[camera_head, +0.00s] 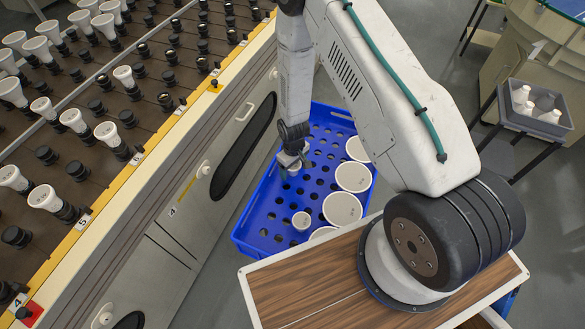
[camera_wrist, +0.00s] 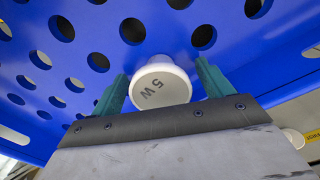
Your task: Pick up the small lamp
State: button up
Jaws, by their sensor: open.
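A small white lamp (camera_wrist: 160,85) shows in the wrist view with its round face marked "5 W" towards the camera. It appears between the two teal fingers of my gripper (camera_wrist: 162,84), which are open on either side of it. I cannot tell its exact depth relative to the fingertips. In the head view, a small white disc (camera_head: 301,221) sits in the blue crate (camera_head: 262,232), apart from several larger white lamps. My gripper (camera_head: 291,170) is over the crate's left part, its fingertips partly hidden. I cannot tell for sure whether this disc is the same lamp.
Larger lamps (camera_head: 342,208) line the crate's right side. A grey cabinet with a rack of bulbs and sockets (camera_head: 120,95) stands to the left. A wood-topped surface (camera_head: 310,295) lies in front. A grey bin with white bottles (camera_head: 535,108) is at the right.

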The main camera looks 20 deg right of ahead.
jog(key=c, duration=1.1)
